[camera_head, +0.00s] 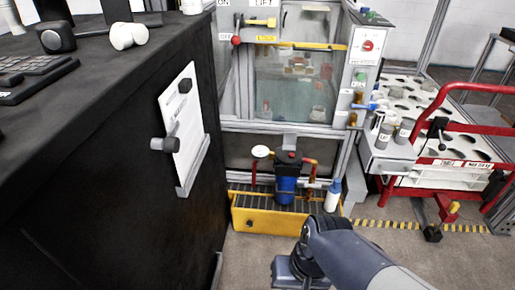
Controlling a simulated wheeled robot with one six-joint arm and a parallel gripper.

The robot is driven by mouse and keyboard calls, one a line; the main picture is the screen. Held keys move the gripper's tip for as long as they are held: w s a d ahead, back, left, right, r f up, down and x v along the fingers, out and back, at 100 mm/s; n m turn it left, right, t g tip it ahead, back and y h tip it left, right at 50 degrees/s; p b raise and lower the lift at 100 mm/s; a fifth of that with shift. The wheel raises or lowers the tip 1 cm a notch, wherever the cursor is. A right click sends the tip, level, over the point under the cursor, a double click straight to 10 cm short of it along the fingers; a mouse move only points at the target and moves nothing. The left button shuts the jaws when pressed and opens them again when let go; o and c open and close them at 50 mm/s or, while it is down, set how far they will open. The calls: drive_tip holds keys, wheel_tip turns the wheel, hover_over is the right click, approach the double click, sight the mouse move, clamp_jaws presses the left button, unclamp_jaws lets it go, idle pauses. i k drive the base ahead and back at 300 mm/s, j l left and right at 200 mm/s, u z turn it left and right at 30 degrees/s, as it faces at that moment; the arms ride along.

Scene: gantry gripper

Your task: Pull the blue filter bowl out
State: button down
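The blue filter bowl (286,189) hangs upright under a dark filter head (289,158), low in the machine's frame. It stands above or in a yellow tray (262,218) with a dark grating; I cannot tell whether it touches the grating. A pressure gauge (261,151) is to its left and red-handled fittings are to its right. My arm (345,255) reaches in from the bottom right, in front of the tray. A grey part near my arm's end shows at the bottom edge. My gripper's fingers cannot be made out, and no contact with the bowl shows.
A white bottle with a blue top (333,195) stands right of the bowl. A black bench (110,150) with a clipboard (185,125) fills the left. A red-railed cart (445,168) stands right. Some floor is clear beyond the striped tape (400,226).

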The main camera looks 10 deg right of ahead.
sight(285, 176)
drive_tip(key=i+l+u, duration=0.1)
drive_tip(key=i+l, duration=0.2)
drive_tip(key=l, duration=0.15)
drive_tip(key=i+l+u, duration=0.15)
drive_tip(key=i+l, duration=0.15)
drive_tip(key=l, duration=0.2)
